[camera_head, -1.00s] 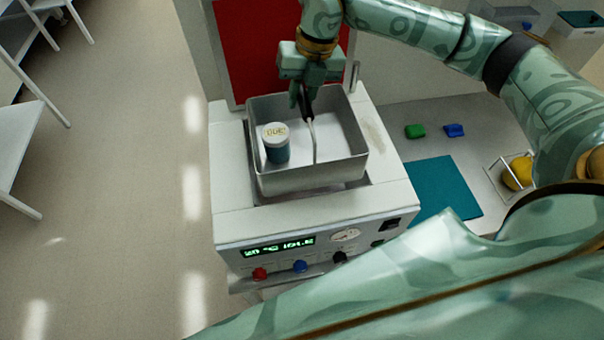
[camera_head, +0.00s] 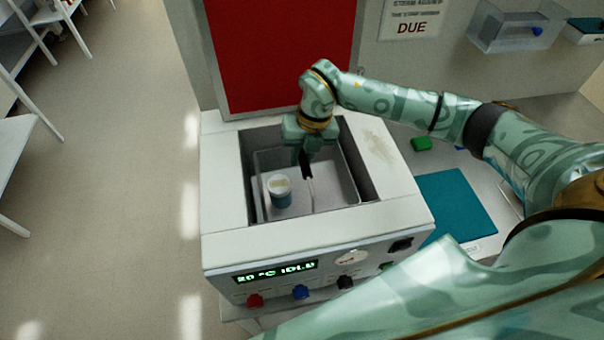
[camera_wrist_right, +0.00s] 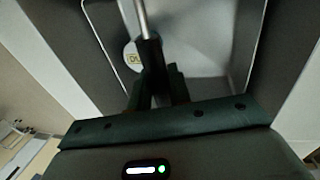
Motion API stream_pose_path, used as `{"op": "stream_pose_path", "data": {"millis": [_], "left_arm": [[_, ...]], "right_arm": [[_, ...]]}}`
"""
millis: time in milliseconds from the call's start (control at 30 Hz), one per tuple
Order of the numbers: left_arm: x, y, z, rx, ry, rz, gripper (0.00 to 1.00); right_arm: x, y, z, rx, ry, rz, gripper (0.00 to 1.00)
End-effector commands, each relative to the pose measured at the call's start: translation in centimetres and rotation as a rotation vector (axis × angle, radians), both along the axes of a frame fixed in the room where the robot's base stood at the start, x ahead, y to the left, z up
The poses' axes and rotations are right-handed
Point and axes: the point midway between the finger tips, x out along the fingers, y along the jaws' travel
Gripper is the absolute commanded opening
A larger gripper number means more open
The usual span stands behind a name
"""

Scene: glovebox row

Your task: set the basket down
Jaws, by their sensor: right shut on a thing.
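The grey basket (camera_head: 335,192) is down inside the open well of the white bath unit (camera_head: 225,190), below the unit's top rim. A blue jar with a white lid (camera_head: 280,190) stands upright in the basket, on its left side. My right gripper (camera_head: 306,172) is shut on the basket's handle, over the middle of the basket. In the right wrist view the handle (camera_wrist_right: 143,20) runs up from between the fingers, and the jar lid (camera_wrist_right: 131,57) shows behind them. Whether the basket touches the well floor is hidden. My left gripper is not in view.
The unit's front panel has a lit display (camera_head: 276,271) and several knobs. A red panel (camera_head: 280,50) stands behind the unit. To the right are a teal mat (camera_head: 455,205) and a green block (camera_head: 421,144). Open floor lies to the left.

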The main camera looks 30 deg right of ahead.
Motion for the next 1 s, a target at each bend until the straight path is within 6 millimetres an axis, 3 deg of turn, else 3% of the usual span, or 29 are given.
{"op": "stream_pose_path", "data": {"millis": [367, 567, 600, 667, 1000], "left_arm": [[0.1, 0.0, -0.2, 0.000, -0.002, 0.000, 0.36], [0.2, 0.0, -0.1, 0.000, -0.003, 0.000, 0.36], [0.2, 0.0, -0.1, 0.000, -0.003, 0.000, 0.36], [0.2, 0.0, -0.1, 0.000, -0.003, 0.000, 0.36], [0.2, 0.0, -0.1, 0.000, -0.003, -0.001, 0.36]], "right_arm": [[0.0, 0.0, -4.3, 0.001, 0.000, 0.000, 0.00], [0.1, 0.0, -4.4, 0.000, -0.003, 0.000, 0.00], [0.0, 0.0, -4.5, -0.001, -0.001, 0.000, 0.28], [0.0, 0.0, -4.5, -0.001, -0.001, 0.000, 0.41], [0.0, -0.1, -4.0, 0.000, -0.002, 0.000, 0.41]]}}
